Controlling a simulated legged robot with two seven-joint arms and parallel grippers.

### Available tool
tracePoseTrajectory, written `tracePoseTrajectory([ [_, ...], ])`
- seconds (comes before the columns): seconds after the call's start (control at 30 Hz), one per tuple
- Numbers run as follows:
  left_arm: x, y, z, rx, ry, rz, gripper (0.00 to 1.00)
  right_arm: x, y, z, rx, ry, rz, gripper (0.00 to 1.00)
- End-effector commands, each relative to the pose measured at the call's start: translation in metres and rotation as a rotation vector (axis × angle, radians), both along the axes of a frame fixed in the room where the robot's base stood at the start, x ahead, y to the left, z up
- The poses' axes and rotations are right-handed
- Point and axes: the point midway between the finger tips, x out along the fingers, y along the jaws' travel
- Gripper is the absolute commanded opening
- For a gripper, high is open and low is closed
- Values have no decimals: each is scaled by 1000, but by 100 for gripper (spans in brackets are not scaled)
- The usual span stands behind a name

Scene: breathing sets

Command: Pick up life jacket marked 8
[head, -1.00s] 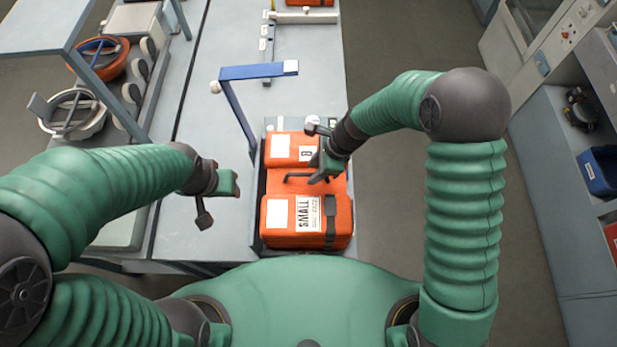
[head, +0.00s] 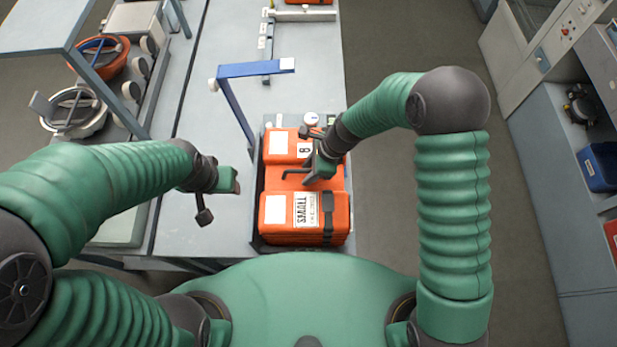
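An orange life jacket (head: 283,181) lies folded in a shallow grey tray (head: 256,190) at the near right end of the bench. Its far part bears a white label (head: 304,150) marked 8. Its near part bears a SMALL label (head: 306,210) and a dark strap. My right gripper (head: 305,178) is over the middle of the jacket, between its two raised parts. Its fingertips are small and dark, and whether they touch the jacket is unclear. My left gripper (head: 220,200) hangs empty over the bench, left of the tray; its finger gap is unclear.
A blue bar on a post (head: 255,69) stands on the bench beyond the jacket. A round white knob (head: 311,119) is near the tray's far edge. Rings and wheels (head: 100,60) fill a rack at left. Bare floor and cabinets are at right.

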Motion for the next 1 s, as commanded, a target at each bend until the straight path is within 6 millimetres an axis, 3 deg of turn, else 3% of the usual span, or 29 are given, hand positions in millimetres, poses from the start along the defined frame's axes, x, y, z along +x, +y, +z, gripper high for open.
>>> tracePoseTrajectory([
  [0.07,0,0,0,0,0,0,48,0,2,0,-1,-1,2,38],
  [0.37,0,0,0,0,0,1,48,0,3,0,-2,-1,2,0],
  [1.0,0,0,0,0,0,1,48,0,1,0,-1,1,1,0],
])
